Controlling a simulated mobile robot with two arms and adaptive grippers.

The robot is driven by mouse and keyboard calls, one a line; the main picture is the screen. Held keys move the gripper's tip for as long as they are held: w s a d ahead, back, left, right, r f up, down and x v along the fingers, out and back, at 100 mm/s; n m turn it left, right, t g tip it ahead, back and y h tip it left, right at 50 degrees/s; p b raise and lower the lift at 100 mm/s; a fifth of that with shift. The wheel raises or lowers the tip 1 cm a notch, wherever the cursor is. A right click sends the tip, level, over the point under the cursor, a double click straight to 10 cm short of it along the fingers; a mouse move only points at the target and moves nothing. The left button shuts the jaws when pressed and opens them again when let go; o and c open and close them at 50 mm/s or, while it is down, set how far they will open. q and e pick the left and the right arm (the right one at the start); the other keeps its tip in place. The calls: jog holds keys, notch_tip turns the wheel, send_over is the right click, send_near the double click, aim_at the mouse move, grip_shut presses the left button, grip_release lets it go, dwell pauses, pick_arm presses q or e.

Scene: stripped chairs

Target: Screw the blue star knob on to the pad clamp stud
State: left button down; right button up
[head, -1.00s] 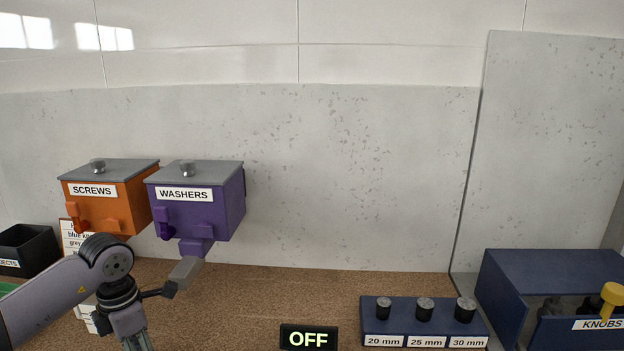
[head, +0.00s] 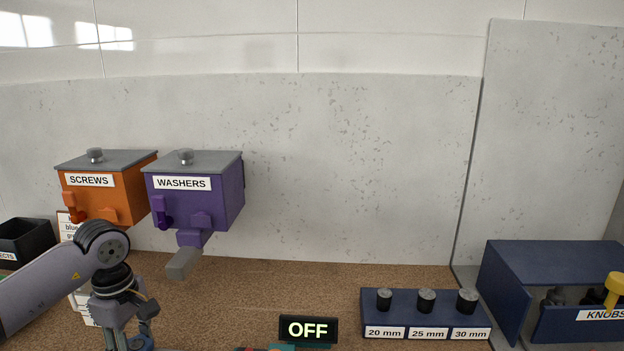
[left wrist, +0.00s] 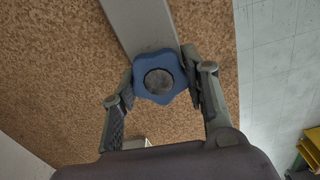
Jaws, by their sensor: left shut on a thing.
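The blue star knob (left wrist: 146,91) is between the fingertips of my left gripper (left wrist: 159,78) in the left wrist view. Its lobed rim is blue, with a round grey centre facing the camera. In the head view the left gripper (head: 128,330) is at the lower left, fingers downward. A bit of the blue knob (head: 141,343) shows at the bottom edge there. The gripper is shut on the knob. I cannot make out the pad clamp stud in either view. My right gripper is not in view.
The orange screws box (head: 125,207) and purple washers box (head: 226,205) are behind my left arm. An OFF display (head: 308,330), a block with black knobs (head: 375,313) and a blue KNOBS box (head: 560,256) stand to the right. A grey bar (left wrist: 140,22) lies beyond the knob.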

pick_arm(q)
jog(key=shift+s+f, duration=0.2)
jog(key=shift+f, duration=0.15)
jog(key=m+b, duration=0.1)
jog(key=m, duration=0.4)
jog(key=m+b, duration=0.1)
jog(key=m, duration=0.5)
jog(key=shift+m, duration=0.3)
jog(key=c, duration=1.4)
grip_release()
jog(key=o, duration=0.6)
jog(key=shift+w+a+r, duration=0.1)
jog(key=shift+w+a, duration=0.1)
jog(key=shift+c, duration=0.2)
jog(key=shift+r, duration=0.15)
jog(key=shift+r+p, duration=2.2)
jog(key=shift+r, duration=0.8)
jog(key=shift+d, duration=0.1)
